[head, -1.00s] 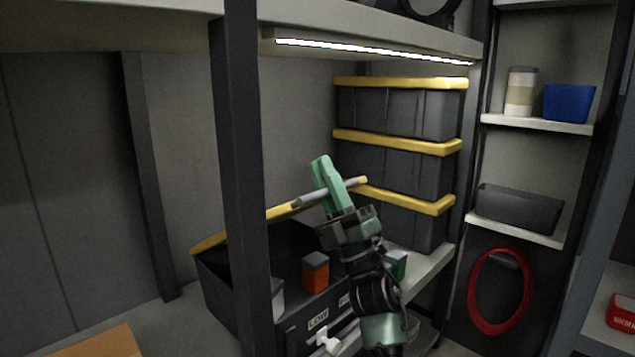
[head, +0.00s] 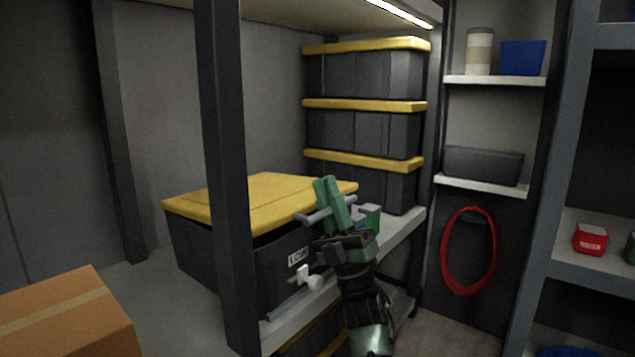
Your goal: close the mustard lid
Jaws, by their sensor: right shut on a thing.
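The mustard lid (head: 272,188) lies low and nearly level over a dark grey bin (head: 196,252) on the shelf. A dark strip shows under the lid's front edge, and I cannot tell whether the lid touches the rim all along. My right gripper (head: 332,203), with green fingers, is shut on a grey bar handle (head: 314,217) at the lid's front edge. The inside of the bin is hidden. A dark post crosses in front of the lid and bin. My left gripper is not in view.
Stacked grey bins with yellow lids (head: 366,105) stand behind. A small green-and-grey item (head: 371,216) is right of the bin. A dark upright post (head: 222,150) stands in front. A cardboard box (head: 68,318) is at lower left. A red hose ring (head: 469,250) hangs at right.

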